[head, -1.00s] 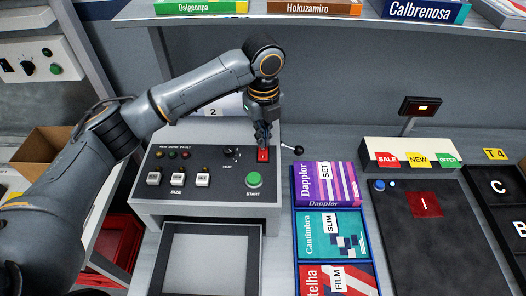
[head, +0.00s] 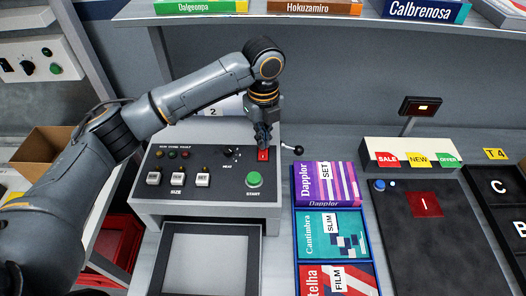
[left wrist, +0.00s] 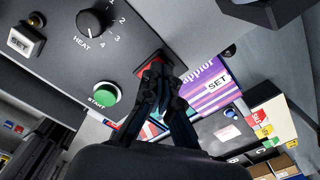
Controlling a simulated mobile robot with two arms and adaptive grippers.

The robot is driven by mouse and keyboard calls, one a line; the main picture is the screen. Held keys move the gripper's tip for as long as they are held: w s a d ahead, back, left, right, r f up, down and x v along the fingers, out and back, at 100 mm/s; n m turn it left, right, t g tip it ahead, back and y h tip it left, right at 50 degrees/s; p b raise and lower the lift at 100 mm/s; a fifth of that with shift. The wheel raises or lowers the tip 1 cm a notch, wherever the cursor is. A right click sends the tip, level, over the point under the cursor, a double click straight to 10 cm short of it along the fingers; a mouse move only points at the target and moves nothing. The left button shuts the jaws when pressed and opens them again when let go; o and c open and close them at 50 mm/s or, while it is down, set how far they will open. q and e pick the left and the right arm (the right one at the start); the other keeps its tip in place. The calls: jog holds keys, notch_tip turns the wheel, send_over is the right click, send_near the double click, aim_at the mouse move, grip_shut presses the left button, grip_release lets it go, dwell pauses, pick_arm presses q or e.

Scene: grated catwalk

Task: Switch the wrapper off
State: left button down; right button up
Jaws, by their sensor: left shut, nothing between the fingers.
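The wrapper (head: 150,207) is a grey machine with a sloped dark control panel. Its red rocker switch (head: 263,156) sits at the panel's upper right and also shows in the left wrist view (left wrist: 149,64). My left gripper (head: 262,141) points down at the switch with its fingers shut and empty. In the left wrist view its fingertips (left wrist: 157,78) overlap the red switch and hide part of it; I cannot tell whether they touch. The green START button (head: 254,180) and HEAT knob (head: 228,151) are nearby. My right gripper is not in view.
A black-knobbed lever (head: 298,150) sticks out right of the switch. An open drawer-like tray (head: 209,230) is in front. A dark checkout pad (head: 447,250) lies further right.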

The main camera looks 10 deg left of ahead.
pick_arm(q)
jog(key=shift+f, duration=0.7)
dwell(0.3)
notch_tip(320, 180, up, 7)
jog(key=p, duration=0.8)
jog(key=shift+r, duration=0.1)
dwell(0.4)
